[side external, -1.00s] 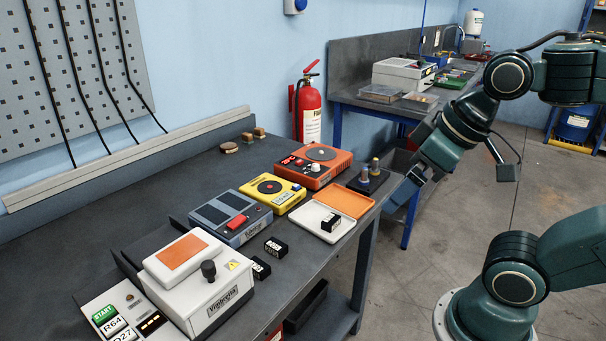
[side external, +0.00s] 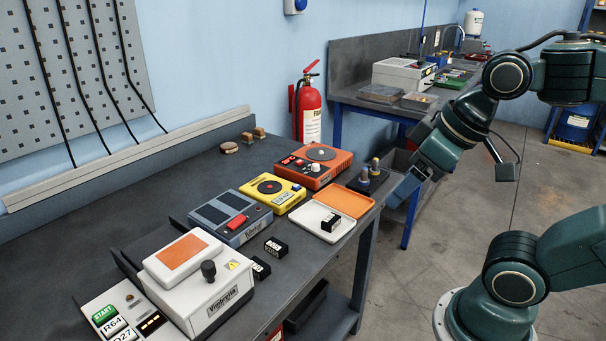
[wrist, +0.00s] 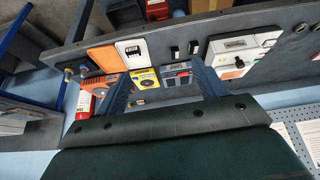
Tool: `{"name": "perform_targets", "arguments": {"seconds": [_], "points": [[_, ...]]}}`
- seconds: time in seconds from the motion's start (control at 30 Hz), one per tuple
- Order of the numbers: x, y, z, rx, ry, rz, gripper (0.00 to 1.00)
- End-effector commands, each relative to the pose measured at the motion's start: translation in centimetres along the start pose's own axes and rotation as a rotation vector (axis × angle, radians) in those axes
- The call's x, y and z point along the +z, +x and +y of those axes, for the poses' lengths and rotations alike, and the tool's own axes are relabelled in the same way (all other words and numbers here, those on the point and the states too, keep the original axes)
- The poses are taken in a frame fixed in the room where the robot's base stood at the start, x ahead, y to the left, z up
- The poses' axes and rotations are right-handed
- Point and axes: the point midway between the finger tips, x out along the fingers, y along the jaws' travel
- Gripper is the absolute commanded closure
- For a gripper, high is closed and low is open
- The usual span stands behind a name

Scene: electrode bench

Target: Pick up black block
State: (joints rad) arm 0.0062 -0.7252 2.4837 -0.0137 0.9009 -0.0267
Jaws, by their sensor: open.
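Three small black blocks with white labels are in view. One black block (side external: 331,222) sits in the open white case with an orange lid (side external: 322,232). A second black block (side external: 276,248) and a third (side external: 260,268) lie on the dark bench in front of the blue-grey device. In the wrist view, the cased block (wrist: 132,49) and the two bench blocks (wrist: 175,53) (wrist: 194,47) also show. My gripper (side external: 402,192) is open and empty, off the bench's right edge. In the wrist view its two fingers (wrist: 161,75) are spread apart, with no block held between them.
On the bench (side external: 120,225) stand a white box device (side external: 200,280), a blue-grey device (side external: 230,217), a yellow device (side external: 272,193), an orange device (side external: 316,165) and a dark stand with knobs (side external: 368,180). A red fire extinguisher (side external: 309,110) is behind.

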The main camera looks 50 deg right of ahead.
Motion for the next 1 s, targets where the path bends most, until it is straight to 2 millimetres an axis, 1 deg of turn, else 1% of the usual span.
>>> {"name": "perform_targets", "arguments": {"seconds": [0.17,0.47,0.77,1.0], "points": [[-1.7,0.5,-0.3,-0.021,-0.096,-0.034,0.29],[-6.3,2.4,-0.9,-0.101,-0.362,-0.106,0.29],[-10.7,5.7,-0.8,-0.212,-0.634,-0.154,0.29],[-13.6,9.1,-0.3,-0.320,-0.843,-0.168,0.29]]}}
